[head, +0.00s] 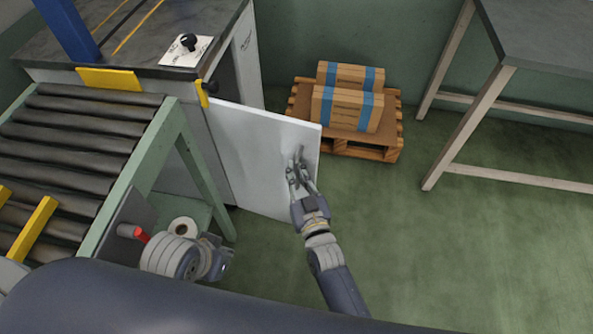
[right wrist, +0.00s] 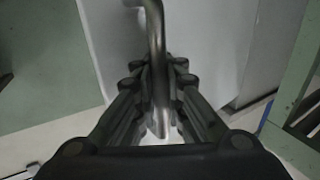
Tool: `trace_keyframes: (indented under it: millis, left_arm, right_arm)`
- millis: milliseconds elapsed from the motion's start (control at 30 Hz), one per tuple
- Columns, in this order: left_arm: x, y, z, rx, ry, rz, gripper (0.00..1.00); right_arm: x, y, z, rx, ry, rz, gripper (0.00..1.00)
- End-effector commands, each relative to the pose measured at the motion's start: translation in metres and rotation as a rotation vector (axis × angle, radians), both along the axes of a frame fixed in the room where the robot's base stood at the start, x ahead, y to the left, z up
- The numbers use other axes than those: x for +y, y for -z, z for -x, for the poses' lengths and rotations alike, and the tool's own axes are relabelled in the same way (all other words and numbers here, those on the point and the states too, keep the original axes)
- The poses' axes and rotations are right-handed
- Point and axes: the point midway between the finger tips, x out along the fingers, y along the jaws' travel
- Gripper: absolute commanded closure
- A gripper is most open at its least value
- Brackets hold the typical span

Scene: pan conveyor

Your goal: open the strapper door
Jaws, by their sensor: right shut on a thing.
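The strapper door (head: 250,150) is a flat white panel at the front of the grey strapper (head: 165,88). It stands swung out from the cabinet, with a dark gap behind it. My right gripper (head: 297,168) is at the door's outer side, near its free edge. In the right wrist view, the metal bar handle (right wrist: 155,45) passes between the fingers of my right gripper (right wrist: 158,85), which is shut on it. My left gripper (head: 219,262) is low at the left, away from the door; its fingers are too unclear to read.
A roller conveyor (head: 70,135) with a green frame stands at the left. A wooden pallet (head: 365,148) with strapped cartons (head: 346,108) sits behind the door's free edge. A table (head: 540,35) stands at the right. The green floor right of my right arm is clear.

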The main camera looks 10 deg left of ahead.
Motion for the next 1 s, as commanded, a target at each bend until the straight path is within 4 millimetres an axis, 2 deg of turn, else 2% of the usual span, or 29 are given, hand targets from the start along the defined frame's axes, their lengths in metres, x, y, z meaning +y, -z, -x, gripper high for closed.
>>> trace_keyframes:
  millis: [33,100,133,200,633,767,1000]
  left_arm:
    - [0.0,0.0,0.0,0.0,0.0,0.0,1.0]
    - [0.0,0.0,0.0,0.0,0.0,0.0,1.0]
    - [0.0,0.0,0.0,0.0,0.0,0.0,1.0]
    - [0.0,0.0,0.0,0.0,0.0,0.0,1.0]
    - [0.0,0.0,0.0,0.0,-0.001,0.001,1.0]
    - [0.0,0.0,0.0,0.0,-0.001,0.001,1.0]
    - [0.0,0.0,0.0,0.0,0.0,0.0,1.0]
  right_arm:
    - [-0.009,0.003,-0.002,-0.001,0.011,0.01,1.0]
    - [-0.009,0.003,-0.002,-0.001,0.011,0.01,1.0]
    - [-0.009,0.003,-0.002,-0.001,0.011,0.008,0.86]
    - [-0.008,0.003,-0.002,0.0,0.011,0.008,0.7]
    - [-0.007,0.002,0.005,0.002,0.007,0.003,0.69]
    - [-0.016,0.003,0.022,0.004,0.007,0.004,0.69]
    - [-0.041,0.003,0.068,0.004,0.008,0.005,0.69]
